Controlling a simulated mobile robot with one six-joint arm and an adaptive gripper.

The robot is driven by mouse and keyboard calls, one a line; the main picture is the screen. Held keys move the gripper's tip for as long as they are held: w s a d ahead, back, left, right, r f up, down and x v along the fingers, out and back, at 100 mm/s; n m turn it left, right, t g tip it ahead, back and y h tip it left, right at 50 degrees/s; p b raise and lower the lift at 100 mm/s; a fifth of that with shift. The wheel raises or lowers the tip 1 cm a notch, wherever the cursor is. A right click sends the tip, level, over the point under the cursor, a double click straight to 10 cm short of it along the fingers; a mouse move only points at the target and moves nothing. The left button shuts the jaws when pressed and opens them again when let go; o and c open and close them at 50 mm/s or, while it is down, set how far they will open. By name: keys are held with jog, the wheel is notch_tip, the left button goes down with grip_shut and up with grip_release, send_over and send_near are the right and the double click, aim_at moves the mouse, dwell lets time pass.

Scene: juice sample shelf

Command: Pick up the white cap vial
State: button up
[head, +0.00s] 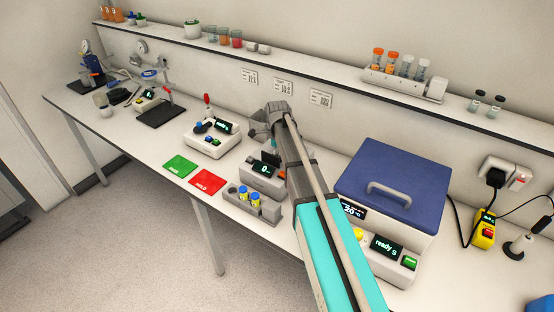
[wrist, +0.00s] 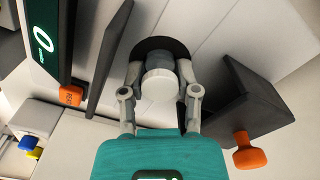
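The white round cap of a vial (wrist: 160,86) shows in the middle of the wrist view, with a grey body partly visible behind it. My gripper (wrist: 160,80) has one finger on each side of it; I cannot tell whether the fingers touch it. A dark round surface (wrist: 150,45) lies beyond the vial, between dark upright panels. In the head view my gripper (head: 265,128) is over the small instrument (head: 262,183) with a "0" display, and my arm hides the vial there.
Dark panels (wrist: 107,55) (wrist: 240,100) stand close on both sides of my gripper, with orange knobs (wrist: 249,152) nearby. A rack (head: 250,204) with blue and yellow vials is in front. Green (head: 180,166) and red (head: 207,182) mats lie left. A blue-lidded box (head: 390,185) stands right.

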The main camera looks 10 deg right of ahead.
grip_shut()
jog(key=shift+r, duration=0.2)
notch_tip(320, 180, up, 10)
jog(key=p, duration=1)
jog(key=shift+f, duration=0.2)
dwell(0.4)
